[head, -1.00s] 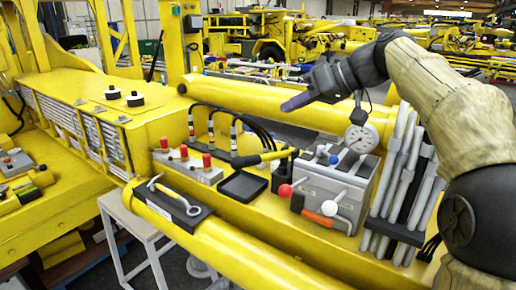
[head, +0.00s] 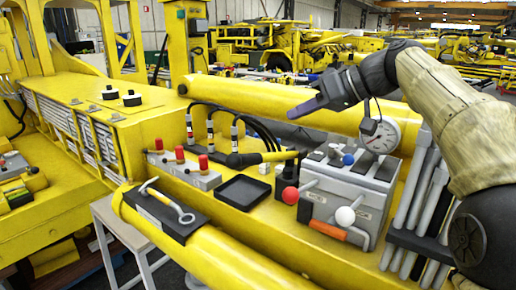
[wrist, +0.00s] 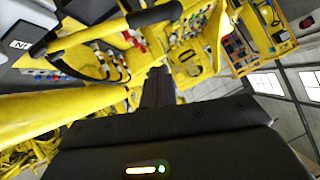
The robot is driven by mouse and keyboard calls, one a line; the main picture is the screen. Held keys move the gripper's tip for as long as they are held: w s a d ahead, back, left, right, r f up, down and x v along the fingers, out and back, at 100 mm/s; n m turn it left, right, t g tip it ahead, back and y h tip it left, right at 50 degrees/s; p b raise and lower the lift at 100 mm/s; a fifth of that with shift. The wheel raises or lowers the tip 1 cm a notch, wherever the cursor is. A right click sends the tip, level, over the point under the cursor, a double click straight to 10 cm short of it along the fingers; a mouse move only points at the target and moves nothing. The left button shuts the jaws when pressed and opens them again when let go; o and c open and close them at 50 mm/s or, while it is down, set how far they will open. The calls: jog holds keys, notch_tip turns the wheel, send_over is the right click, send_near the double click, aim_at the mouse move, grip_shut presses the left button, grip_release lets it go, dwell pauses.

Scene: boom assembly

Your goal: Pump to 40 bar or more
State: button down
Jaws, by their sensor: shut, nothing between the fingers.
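The grey hand pump (head: 345,195) sits on the yellow boom in the head view. It has a red-ball lever (head: 290,195), a white-ball lever (head: 345,216), a blue knob (head: 348,159) and an orange handle (head: 327,231) low on its front. The round white pressure gauge (head: 380,136) stands on its back edge; its reading is too small to tell. My gripper (head: 298,112) is shut and empty, above and behind the pump, apart from it. The wrist view shows the dark shut fingers (wrist: 157,88) over blurred yellow machinery.
A block with several red-capped valves (head: 180,165) and black hoses stands left of the pump, with an empty black tray (head: 243,189) between. Grey bars (head: 412,205) stand right of the pump. A yellow cylinder runs behind.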

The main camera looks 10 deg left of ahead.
jog(key=s+d+f+p+x, duration=0.1)
jog(key=p+x, duration=0.3)
jog(key=x, duration=0.8)
jog(key=shift+a+f+p, duration=0.3)
jog(key=shift+f+p, duration=0.05)
jog(key=shift+f, duration=0.5)
